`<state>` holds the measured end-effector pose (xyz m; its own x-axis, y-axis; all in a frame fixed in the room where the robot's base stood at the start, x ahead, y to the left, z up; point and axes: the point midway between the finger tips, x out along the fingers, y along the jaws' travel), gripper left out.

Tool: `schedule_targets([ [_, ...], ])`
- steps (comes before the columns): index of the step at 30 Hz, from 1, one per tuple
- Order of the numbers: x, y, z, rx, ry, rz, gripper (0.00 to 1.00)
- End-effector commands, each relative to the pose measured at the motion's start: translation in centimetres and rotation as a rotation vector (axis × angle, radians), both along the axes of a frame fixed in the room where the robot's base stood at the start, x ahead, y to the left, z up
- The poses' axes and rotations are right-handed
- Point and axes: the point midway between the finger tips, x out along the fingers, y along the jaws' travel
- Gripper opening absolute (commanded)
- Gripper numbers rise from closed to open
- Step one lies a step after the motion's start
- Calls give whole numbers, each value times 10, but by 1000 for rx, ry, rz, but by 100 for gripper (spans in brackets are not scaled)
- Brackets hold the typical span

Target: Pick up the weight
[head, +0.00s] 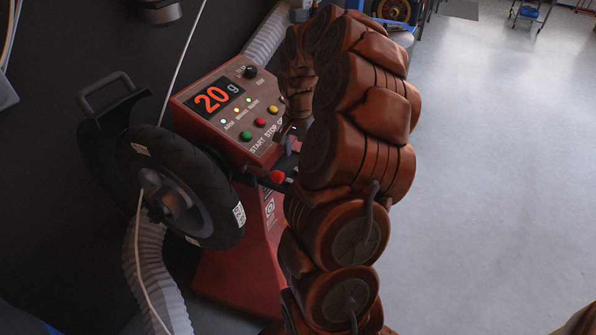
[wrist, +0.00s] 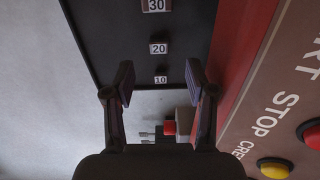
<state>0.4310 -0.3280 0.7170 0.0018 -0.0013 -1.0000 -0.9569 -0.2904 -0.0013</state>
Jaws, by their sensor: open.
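Small pale weights or labels marked 30 (wrist: 157,5), 20 (wrist: 158,49) and 10 (wrist: 160,80) lie in a column on a black tray-like surface (wrist: 95,35) in the wrist view. My gripper (wrist: 159,84) is open and empty. In the picture its two fingertips stand either side of the 10, with the 20 just beyond them. I cannot tell how far above the surface they are. In the head view my arm hides the weights and most of the gripper.
The red balancing machine (head: 228,262) shows "20 g" on its display (head: 212,98). Its panel edge (wrist: 262,85) runs close on the right in the wrist view. A tyred wheel (head: 222,205) is mounted at its left. Open grey floor (head: 490,180) lies on the right.

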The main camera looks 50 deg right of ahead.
Motion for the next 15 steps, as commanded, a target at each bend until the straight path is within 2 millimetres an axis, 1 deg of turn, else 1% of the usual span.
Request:
schedule_targets([
  [5,-2,0,-21,3,5,-1,56],
  [9,-2,0,-41,4,4,-1,56],
  [12,-2,-1,-49,3,4,-1,56],
  [15,-2,-1,-49,2,4,-2,56],
])
